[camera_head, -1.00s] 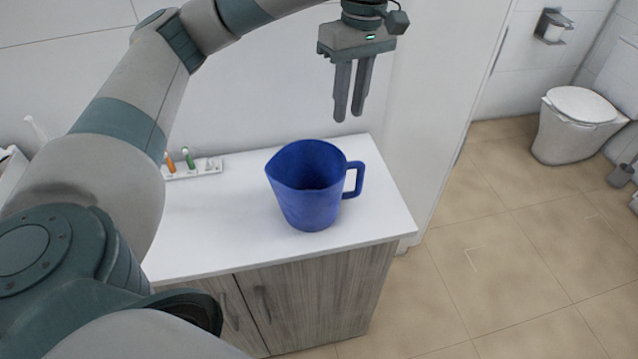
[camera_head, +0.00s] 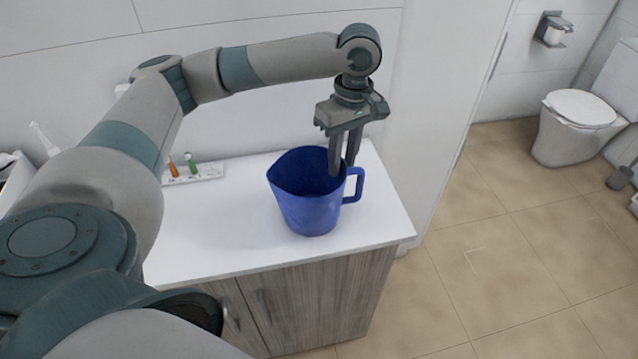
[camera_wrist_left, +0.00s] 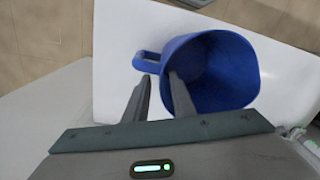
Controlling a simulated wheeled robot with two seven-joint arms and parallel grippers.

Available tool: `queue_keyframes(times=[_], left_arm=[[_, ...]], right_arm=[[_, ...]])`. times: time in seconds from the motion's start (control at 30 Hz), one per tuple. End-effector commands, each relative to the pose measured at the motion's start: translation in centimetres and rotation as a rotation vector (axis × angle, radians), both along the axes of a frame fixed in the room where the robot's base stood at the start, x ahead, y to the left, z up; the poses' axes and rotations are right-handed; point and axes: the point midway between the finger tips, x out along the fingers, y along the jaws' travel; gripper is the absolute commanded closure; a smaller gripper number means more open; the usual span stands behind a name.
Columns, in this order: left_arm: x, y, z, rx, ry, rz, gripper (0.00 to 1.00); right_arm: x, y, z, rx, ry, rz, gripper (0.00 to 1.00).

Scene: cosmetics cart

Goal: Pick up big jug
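The big blue jug (camera_head: 306,213) stands upright on the white cabinet top, its handle (camera_head: 357,184) toward the right. In the left wrist view the jug (camera_wrist_left: 222,72) lies ahead, with its handle at the left. My left gripper (camera_head: 342,172) points down over the jug's handle side. Its fingers (camera_wrist_left: 160,77) are apart. One finger overlaps the jug's opening and the other is on the handle side, with the rim showing between them. Whether either finger touches the jug cannot be told. My right gripper is not in view.
The white cabinet top (camera_head: 215,235) is clear around the jug. A small white tray (camera_head: 208,170) with an orange and a green item sits at the back left. A wall rises behind the cabinet. A toilet (camera_head: 575,125) stands far right on the tiled floor.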

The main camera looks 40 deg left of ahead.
Motion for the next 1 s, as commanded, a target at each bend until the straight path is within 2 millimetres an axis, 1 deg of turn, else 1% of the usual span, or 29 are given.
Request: queue_keyframes(times=[0.37, 0.47, 0.63, 0.7, 0.8, 1.0], left_arm=[[0.0, 0.0, -0.3, 0.001, 0.001, 0.000, 0.77], [-0.1, 0.1, -1.0, 0.002, 0.002, 0.001, 0.77], [-0.3, 0.1, -3.0, 0.001, 0.003, 0.000, 0.77], [-0.4, 0.2, -4.0, 0.002, 0.002, 0.000, 0.77], [-0.5, 0.2, -4.8, 0.002, 0.002, -0.001, 0.77], [-0.4, 0.1, -5.2, 0.001, 0.000, -0.001, 0.77]], right_arm=[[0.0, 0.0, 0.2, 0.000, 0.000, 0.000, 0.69], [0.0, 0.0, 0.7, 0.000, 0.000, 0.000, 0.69], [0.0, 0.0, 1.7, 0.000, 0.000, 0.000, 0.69], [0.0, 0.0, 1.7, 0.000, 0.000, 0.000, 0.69], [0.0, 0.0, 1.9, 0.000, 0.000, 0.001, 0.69], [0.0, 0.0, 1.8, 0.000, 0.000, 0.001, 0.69]])
